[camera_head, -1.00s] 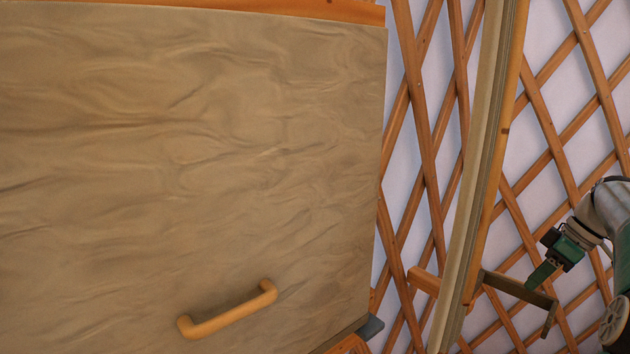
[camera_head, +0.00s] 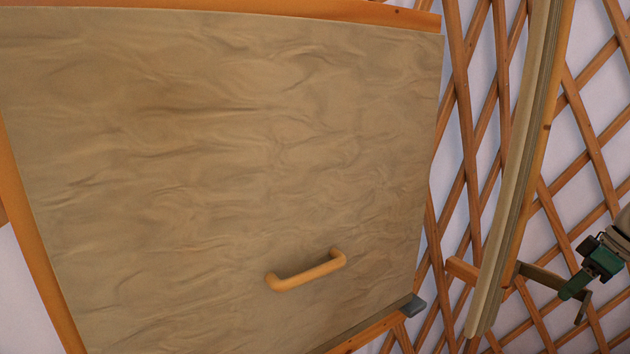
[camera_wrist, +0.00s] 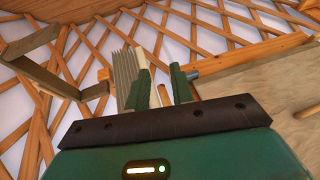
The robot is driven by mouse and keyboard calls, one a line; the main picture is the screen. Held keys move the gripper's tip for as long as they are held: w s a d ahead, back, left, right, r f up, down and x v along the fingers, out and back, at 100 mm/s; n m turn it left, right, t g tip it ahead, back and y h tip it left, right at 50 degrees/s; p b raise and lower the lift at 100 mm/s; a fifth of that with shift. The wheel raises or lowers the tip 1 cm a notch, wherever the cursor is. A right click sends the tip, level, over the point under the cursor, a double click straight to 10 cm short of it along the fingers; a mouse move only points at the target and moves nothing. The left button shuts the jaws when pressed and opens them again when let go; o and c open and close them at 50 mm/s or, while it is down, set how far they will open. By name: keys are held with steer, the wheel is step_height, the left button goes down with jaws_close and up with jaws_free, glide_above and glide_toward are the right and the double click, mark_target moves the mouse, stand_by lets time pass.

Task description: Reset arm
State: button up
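My gripper (camera_head: 568,293) is at the right edge of the head view, beside an L-shaped bar handle (camera_head: 545,277) on a curved layered door (camera_head: 522,160). In the wrist view, my gripper's two green fingers (camera_wrist: 160,88) stand apart with a gap between them. I see nothing held between them. The L-shaped handle also shows in the wrist view (camera_wrist: 45,76), left of the fingers and apart from them. Most of my arm is outside the head view.
A large brown panel (camera_head: 230,170) with a wooden handle (camera_head: 306,271) fills the left and middle of the head view. A wooden lattice wall (camera_head: 468,130) stands behind the curved door. A grey block (camera_head: 413,306) sits at the panel's lower right corner.

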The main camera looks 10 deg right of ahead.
steer(key=w+a+r+m+h, duration=0.1)
steer(key=a+h, duration=0.1)
steer(key=a, duration=1.1)
steer(key=a+r+m+h, duration=0.1)
steer(key=a+m+h, duration=0.1)
steer(key=a, duration=1.2)
steer(key=s+a+f+m+t, duration=0.1)
steer(key=s+a+f, duration=0.2)
steer(key=s+a, duration=0.3)
steer(key=s+a+f+m+t, duration=0.1)
steer(key=s+a+f, duration=0.2)
steer(key=a, duration=0.6)
steer(key=s, duration=0.2)
steer(key=shift+s+f+m+t, duration=0.3)
steer(key=shift+s+m+t, duration=0.1)
steer(key=shift+a, duration=0.25)
